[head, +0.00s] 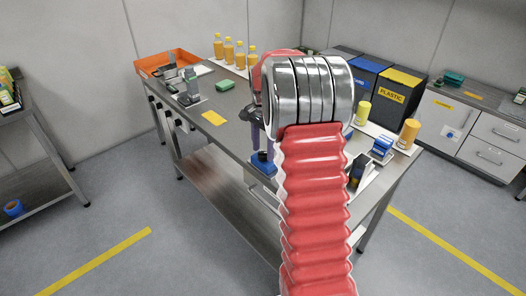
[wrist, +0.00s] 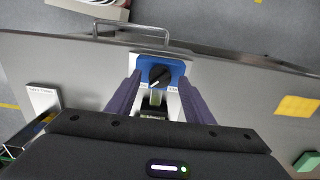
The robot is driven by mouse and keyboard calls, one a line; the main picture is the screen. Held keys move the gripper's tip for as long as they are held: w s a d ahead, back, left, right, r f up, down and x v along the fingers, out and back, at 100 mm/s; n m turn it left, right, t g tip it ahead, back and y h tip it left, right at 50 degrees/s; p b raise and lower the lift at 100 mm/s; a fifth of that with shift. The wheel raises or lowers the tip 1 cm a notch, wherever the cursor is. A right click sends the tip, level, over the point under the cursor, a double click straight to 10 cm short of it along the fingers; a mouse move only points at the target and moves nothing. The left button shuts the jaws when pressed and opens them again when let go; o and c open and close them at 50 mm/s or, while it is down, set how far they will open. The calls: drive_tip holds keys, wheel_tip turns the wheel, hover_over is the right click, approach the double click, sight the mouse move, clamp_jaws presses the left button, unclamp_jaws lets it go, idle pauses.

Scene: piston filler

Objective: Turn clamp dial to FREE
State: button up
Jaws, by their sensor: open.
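The clamp dial (wrist: 159,76) is a round black knob with a pale pointer line, on a blue plate (wrist: 175,67) at the workbench edge. The pointer looks slanted; the small labels beside the knob are too small to read. My gripper (wrist: 160,79) has its two purple fingers on either side of the knob, apart, with a visible gap to it; whether either touches cannot be told. In the head view my gripper (head: 257,136) is partly hidden behind my red arm, above the blue plate (head: 263,163); the knob is not clear there.
A metal handle (wrist: 131,30) sticks out beyond the bench edge near the dial. Blue and yellow bins (head: 398,92) stand behind.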

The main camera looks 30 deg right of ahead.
drive_tip(key=shift+f, duration=0.7)
drive_tip(key=shift+c, duration=0.2)
drive_tip(key=c, duration=1)
